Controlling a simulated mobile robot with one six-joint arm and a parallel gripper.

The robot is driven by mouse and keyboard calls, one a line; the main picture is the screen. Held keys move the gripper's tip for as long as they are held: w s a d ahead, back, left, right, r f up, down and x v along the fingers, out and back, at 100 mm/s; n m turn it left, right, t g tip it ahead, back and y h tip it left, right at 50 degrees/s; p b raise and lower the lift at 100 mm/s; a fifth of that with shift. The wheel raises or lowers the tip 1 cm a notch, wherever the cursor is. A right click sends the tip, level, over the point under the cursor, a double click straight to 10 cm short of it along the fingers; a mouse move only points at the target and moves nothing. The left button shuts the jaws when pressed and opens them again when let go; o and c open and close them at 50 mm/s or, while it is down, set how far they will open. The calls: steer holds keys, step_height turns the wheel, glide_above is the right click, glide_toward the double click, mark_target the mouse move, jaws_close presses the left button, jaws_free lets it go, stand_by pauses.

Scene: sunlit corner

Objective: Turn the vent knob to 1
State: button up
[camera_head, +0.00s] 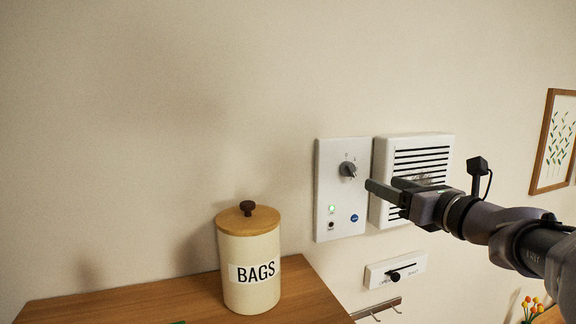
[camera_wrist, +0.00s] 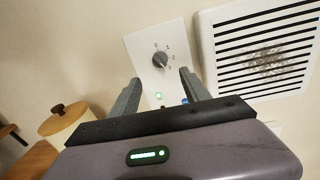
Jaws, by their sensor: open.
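The vent knob (camera_head: 347,169) is a grey dial on a white wall panel (camera_head: 325,190). The wrist view shows the knob (camera_wrist: 160,60) with small marks around it; 0 and 1 are at its top. Its pointer seems to aim to the lower right, away from the 1; the exact mark is too small to read. My gripper (camera_head: 381,184) is open and empty, in front of the panel, to the right of and below the knob in the head view. In the wrist view the knob shows just beyond the gap between the fingertips (camera_wrist: 160,77), apart from both fingers.
A slatted white vent (camera_head: 420,160) is right of the panel. The panel has a green light (camera_head: 332,209) and a blue button (camera_head: 354,218). A slider plate (camera_head: 395,270) is below. A BAGS canister (camera_head: 250,255) stands on a wooden top (camera_head: 190,300). A framed picture (camera_head: 556,142) hangs right.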

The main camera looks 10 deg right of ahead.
mark_target(353, 172)
steer(key=p+x, duration=0.2)
steer(key=x, duration=0.8)
steer(key=shift+w, duration=0.2)
steer(key=shift+w+a+f, duration=0.1)
steer(key=shift+w+a, duration=0.1)
steer(key=shift+w, duration=0.3)
steer(key=shift+s, duration=0.1)
jaws_close()
